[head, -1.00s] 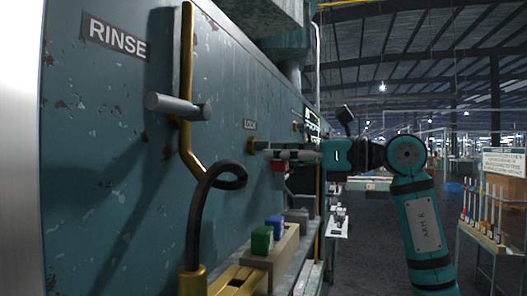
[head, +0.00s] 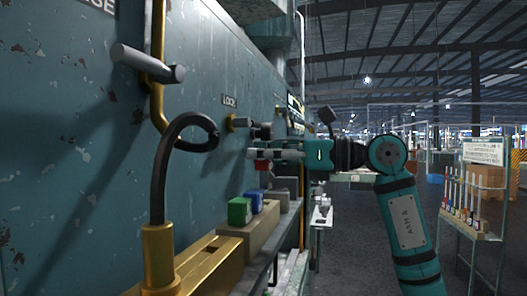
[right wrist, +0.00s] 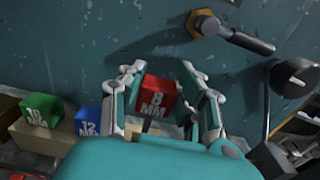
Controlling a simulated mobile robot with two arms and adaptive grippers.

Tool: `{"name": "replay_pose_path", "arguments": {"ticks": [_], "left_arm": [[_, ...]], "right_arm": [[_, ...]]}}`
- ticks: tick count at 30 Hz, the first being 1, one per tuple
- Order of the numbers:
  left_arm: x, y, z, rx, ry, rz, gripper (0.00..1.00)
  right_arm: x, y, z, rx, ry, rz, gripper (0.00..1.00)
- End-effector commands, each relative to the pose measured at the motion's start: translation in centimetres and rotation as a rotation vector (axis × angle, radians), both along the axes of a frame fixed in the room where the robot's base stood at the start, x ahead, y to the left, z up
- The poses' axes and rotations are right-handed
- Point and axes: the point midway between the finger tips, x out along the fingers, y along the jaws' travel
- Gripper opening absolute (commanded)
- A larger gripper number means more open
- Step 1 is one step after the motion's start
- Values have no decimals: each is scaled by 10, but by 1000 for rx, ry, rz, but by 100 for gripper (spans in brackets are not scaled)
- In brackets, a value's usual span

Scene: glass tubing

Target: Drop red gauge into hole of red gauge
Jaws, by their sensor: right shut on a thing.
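My right gripper (right wrist: 160,105) is shut on the red gauge, a cube marked 8 MM (right wrist: 157,97). In the head view the right gripper (head: 262,153) is near the teal wall, and the red gauge (head: 261,166) shows just below it. The gauge is above the far part of the wooden rack (head: 247,235). The rack holds a green 16 MM gauge (head: 239,210) and a blue 12 MM gauge (head: 254,200). The red gauge's hole is hidden from view. My left gripper is not in view.
A black curved hose (head: 157,180) on a brass base stands in front of the rack. A grey handle (head: 147,62) juts from the wall. A LOCK fitting with a dark lever (right wrist: 235,37) is close to the right gripper. A grey block (head: 287,186) stands past the rack.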

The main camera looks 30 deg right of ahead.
Motion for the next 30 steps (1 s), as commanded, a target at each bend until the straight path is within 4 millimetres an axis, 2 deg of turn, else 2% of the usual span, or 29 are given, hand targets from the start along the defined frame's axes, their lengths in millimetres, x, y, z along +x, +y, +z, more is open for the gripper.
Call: {"name": "replay_pose_path", "arguments": {"ticks": [1, 6, 30], "left_arm": [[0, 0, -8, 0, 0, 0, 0], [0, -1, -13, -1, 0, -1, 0], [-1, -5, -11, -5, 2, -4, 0]], "right_arm": [[0, 0, -8, -1, -1, 0, 0], [0, 0, -15, -1, -1, 0, 0], [-1, 1, -15, 1, -1, 0, 0]]}}
